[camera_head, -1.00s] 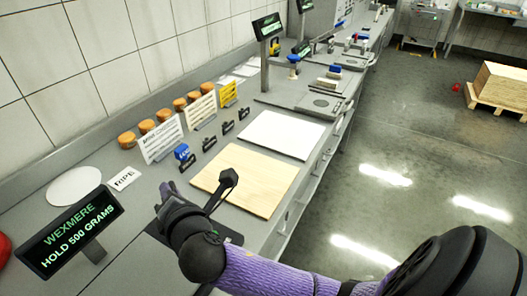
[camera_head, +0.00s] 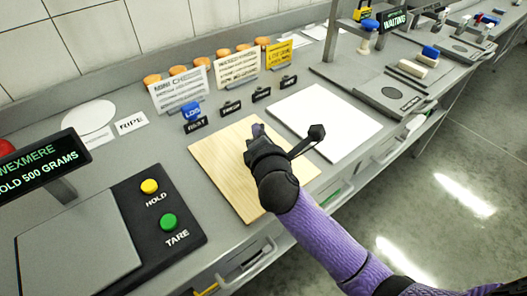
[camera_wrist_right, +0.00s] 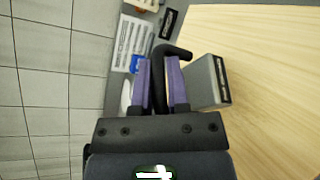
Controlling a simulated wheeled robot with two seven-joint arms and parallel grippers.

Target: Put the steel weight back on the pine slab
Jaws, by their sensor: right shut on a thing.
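The pine slab (camera_head: 215,165) is a pale wooden board on the grey counter, left of a white slab. My right gripper (camera_head: 258,132) is over the slab's far right part in the head view. In the right wrist view my right gripper (camera_wrist_right: 160,82) has its purple fingers shut on a black bent handle beside a grey block, which looks like the steel weight (camera_wrist_right: 210,82). The block appears over the pine slab (camera_wrist_right: 270,45); whether it touches the wood I cannot tell. The weight is hidden in the head view. My left gripper is not in view.
The white slab (camera_head: 325,118) lies right of the pine slab. A scale (camera_head: 75,255) with HOLD and TARE buttons stands front left, with a WEXMERE display (camera_head: 40,165). Small black labels, a blue item (camera_head: 191,112) and sign cards (camera_head: 180,88) line the back.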

